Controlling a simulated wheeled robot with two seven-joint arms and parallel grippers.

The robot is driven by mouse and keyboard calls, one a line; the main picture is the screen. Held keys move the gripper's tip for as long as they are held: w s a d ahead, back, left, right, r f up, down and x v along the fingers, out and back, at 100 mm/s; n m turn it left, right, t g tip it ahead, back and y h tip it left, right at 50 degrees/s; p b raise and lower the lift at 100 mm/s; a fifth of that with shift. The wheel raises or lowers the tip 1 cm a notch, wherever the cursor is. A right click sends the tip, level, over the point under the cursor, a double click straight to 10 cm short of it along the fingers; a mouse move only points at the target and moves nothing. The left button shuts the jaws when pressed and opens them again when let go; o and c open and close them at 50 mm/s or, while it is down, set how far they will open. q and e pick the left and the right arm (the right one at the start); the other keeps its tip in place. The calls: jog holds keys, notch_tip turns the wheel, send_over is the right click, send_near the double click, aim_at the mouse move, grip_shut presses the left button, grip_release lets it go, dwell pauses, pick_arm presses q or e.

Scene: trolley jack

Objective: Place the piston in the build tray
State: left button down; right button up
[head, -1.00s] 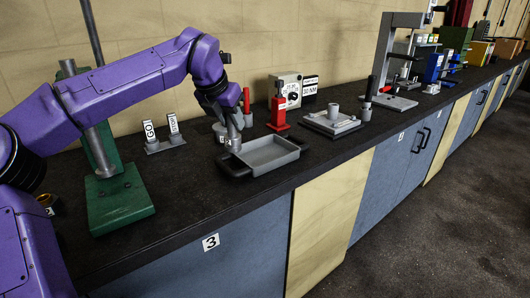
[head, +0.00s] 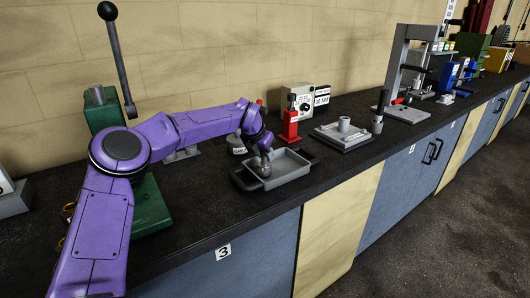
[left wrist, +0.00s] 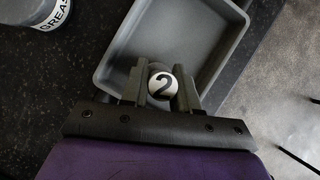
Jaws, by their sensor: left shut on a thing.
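The build tray (head: 290,174) is a shallow grey tray with dark handles on the bench; its bare floor also shows in the left wrist view (left wrist: 170,38). My left gripper (head: 262,158) is low at the tray's left end. My right gripper is not in view.
A grease pot (left wrist: 38,10) stands just left of the tray. Behind are a red stand (head: 290,128) and a dial box (head: 301,101). A grey fixture plate (head: 342,136) stands to the right. A green press (head: 150,205) is at left. The bench front edge is close to the tray.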

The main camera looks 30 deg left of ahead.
pick_arm(q)
jog(key=shift+f, duration=0.3)
jog(key=shift+f, duration=0.1)
jog(key=c, duration=0.8)
grip_release()
jog(key=shift+c, duration=0.2)
jog(key=shift+s+r, duration=0.2)
jog(key=shift+r, duration=0.2)
jog(key=b+v, duration=0.2)
jog(key=v, duration=0.9)
jog(key=shift+s+r, duration=0.1)
jog(key=shift+r, duration=0.05)
